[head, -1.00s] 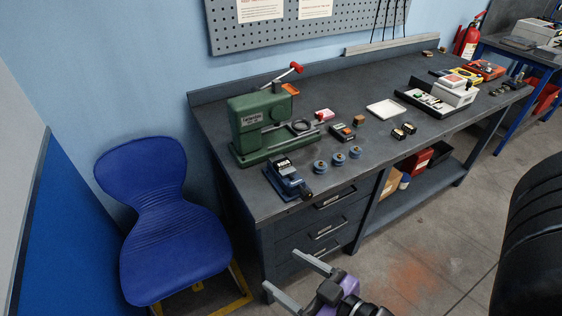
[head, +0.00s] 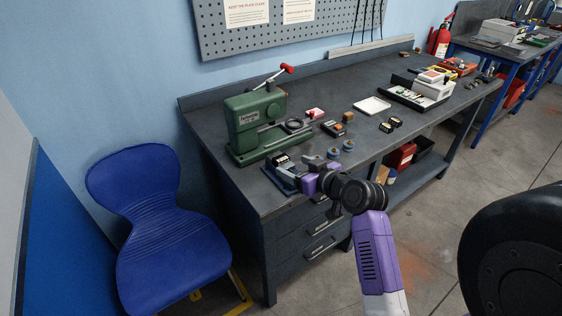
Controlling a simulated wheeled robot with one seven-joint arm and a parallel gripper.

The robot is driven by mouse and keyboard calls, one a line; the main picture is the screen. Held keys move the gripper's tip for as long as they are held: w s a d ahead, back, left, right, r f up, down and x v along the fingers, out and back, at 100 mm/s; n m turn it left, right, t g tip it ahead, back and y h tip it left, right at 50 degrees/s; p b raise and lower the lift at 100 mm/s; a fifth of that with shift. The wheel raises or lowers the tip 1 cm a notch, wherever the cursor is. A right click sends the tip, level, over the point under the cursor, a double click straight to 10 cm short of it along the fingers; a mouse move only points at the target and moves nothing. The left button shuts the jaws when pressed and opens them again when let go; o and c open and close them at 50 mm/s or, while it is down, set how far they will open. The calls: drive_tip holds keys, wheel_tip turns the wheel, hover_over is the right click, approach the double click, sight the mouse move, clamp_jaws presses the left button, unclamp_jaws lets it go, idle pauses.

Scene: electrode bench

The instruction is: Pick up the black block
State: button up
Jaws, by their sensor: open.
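Two small dark blocks with pale tops, a nearer-left one (head: 385,127) and a farther-right one (head: 396,122), sit side by side on the dark workbench (head: 345,83). Either could be the black block; I cannot tell which at this size. My gripper (head: 314,164) is open over the bench's front edge, beside the small blue vise (head: 278,172), left of and nearer than the dark blocks. The wrist hides part of its fingers, the vise and the blue round pieces. I see nothing held between the fingers.
A green machine (head: 256,122) with a red-tipped lever stands at the back left. A black-and-orange meter (head: 332,128), a brown block (head: 348,117) and a blue round piece (head: 348,145) lie nearby. A white tray (head: 372,105) is farther back. A blue chair (head: 150,220) stands at left.

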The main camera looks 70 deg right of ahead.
sight(282, 159)
drive_tip(key=shift+d+p+x, duration=0.15)
drive_tip(key=shift+p+x, duration=0.2)
drive_tip(key=shift+x, duration=1.45)
drive_tip(key=shift+d+p+x, duration=0.2)
drive_tip(key=shift+p+x, duration=0.15)
drive_tip(key=shift+x, duration=1.4)
drive_tip(key=shift+s+r, duration=0.1)
drive_tip(key=shift+s, duration=0.05)
clamp_jaws()
